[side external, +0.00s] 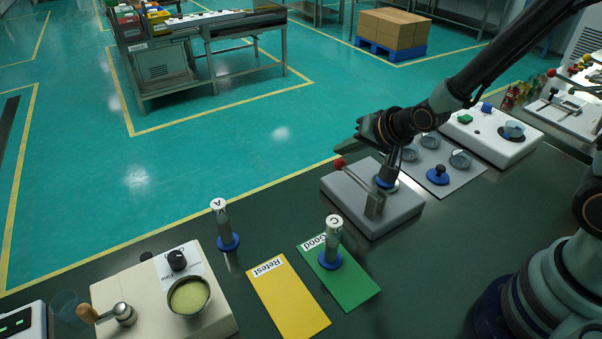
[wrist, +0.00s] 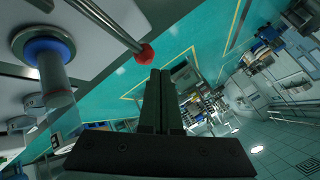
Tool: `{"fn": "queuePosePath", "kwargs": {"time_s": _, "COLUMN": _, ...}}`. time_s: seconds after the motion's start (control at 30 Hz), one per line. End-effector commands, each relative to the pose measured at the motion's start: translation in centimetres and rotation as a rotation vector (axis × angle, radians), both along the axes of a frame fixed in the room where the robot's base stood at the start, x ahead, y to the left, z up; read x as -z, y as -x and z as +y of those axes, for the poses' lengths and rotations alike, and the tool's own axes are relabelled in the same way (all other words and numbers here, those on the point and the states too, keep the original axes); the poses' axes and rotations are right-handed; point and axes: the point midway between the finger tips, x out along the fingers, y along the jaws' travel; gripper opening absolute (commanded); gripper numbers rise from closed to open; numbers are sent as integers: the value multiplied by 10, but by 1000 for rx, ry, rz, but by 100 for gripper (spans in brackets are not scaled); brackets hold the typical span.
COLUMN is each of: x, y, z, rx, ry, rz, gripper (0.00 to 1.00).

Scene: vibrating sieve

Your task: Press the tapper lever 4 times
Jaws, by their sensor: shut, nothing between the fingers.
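The tapper is a grey box (side external: 400,217) on the dark bench, with a metal lever rod (side external: 357,181) ending in a red ball (side external: 338,163). A cylinder in a blue ring stands on the box, partly behind my arm. In the wrist view the lever rod (wrist: 108,20) comes in from the top, and its red ball (wrist: 145,54) lies just beyond my fingertips. My gripper (side external: 338,150) is shut and empty, just above the red ball in the side view. It also shows in the wrist view (wrist: 161,74). I cannot tell whether it touches the ball.
Cylinder A (side external: 222,220) and cylinder C (side external: 333,235) stand upright in front, C on the green Good card (side external: 352,291). The yellow Retest card (side external: 287,300) is bare. A beige device with a bowl (side external: 188,296) stands front left. A grey plate with dishes (side external: 470,175) lies behind the tapper.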

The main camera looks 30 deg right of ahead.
Motion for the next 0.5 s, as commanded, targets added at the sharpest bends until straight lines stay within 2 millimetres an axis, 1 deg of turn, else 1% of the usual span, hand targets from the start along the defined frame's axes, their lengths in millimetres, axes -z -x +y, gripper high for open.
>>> {"fn": "queuePosePath", "kwargs": {"time_s": 0.1, "x": -3, "y": 0, "z": 0, "rx": 0, "ry": 0, "rz": -1, "gripper": 0}}
{"fn": "queuePosePath", "kwargs": {"time_s": 0.4, "x": -4, "y": 0, "z": 0, "rx": 0, "ry": 0, "rz": -1, "gripper": 0}}
{"fn": "queuePosePath", "kwargs": {"time_s": 0.5, "x": -9, "y": -1, "z": 0, "rx": 0, "ry": -1, "rz": -3, "gripper": 0}}
